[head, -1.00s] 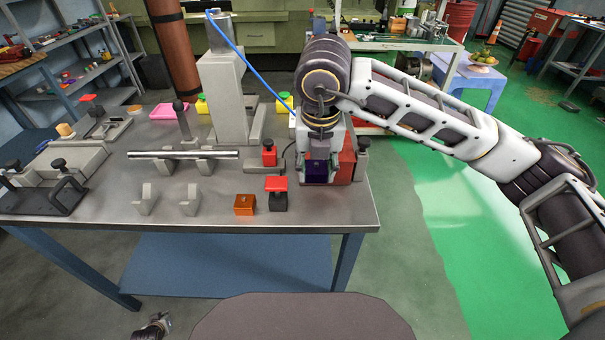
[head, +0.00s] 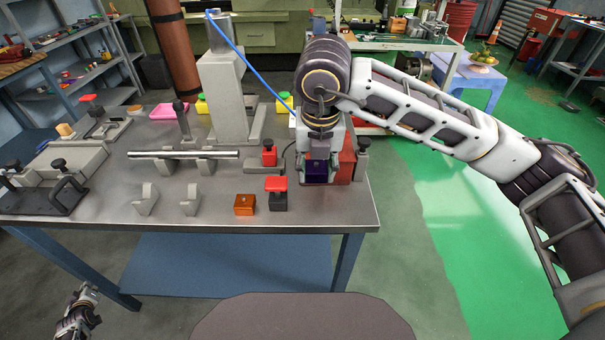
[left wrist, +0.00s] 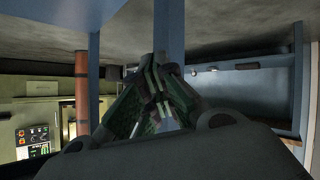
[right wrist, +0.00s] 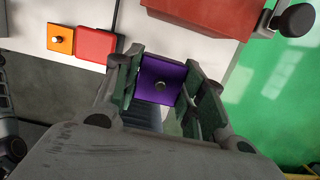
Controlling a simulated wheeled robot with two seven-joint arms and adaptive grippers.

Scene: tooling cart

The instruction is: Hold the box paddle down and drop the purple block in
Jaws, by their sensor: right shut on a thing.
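The purple block (head: 317,170) is at the right end of the table, held in my right gripper (head: 318,178). In the right wrist view the purple block (right wrist: 160,72) sits between both fingers, its small round knob facing the camera. A dark box with a flat red paddle (head: 276,184) on top stands left of it. The paddle (right wrist: 96,46) also shows in the right wrist view. A red box (head: 346,165) is partly hidden behind my right gripper. My left gripper (left wrist: 160,75) has its fingers together with nothing between them, low beside the table; its arm shows at lower left in the head view.
An orange block (head: 244,204) with a knob lies left of the dark box. Another red-topped piece (head: 269,155), a metal bar (head: 183,154) on supports and a grey column (head: 225,95) stand on the table. The table's front edge (head: 190,227) lies between my left arm and the tabletop.

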